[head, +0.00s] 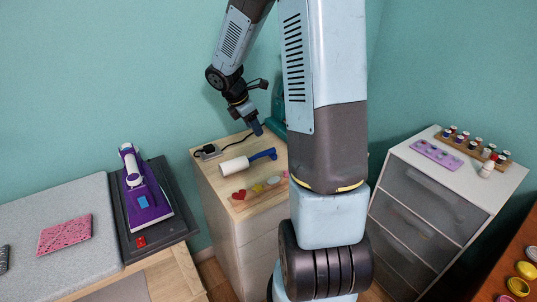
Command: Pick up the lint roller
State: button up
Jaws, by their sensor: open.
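The lint roller (247,162) lies on the wooden top of a drawer cabinet (238,218) in the middle of the head view. Its white roll is to the left and its blue handle points to the right. My gripper (256,130) hangs above the cabinet top, pointing down, just above and behind the blue handle. It appears apart from the roller. The jaws are open and empty, though the fingertips are small in this view.
A dark power strip (209,152) with a cable lies behind the roller. Small coloured pieces, including a red heart (239,195), lie in front. A purple iron (144,197) stands on the left. A white drawer unit (433,190) with spools stands right.

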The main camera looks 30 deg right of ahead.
send_over(265, 151)
jog(key=a, duration=0.2)
jog(key=f, duration=0.7)
jog(key=shift+d+f, duration=0.2)
jog(key=shift+f, duration=0.15)
jog(key=shift+a+x, duration=0.2)
jog(key=shift+x, duration=2.55)
jog(key=shift+w, duration=0.1)
jog(key=shift+c, duration=0.4)
jog(key=c, duration=0.7)
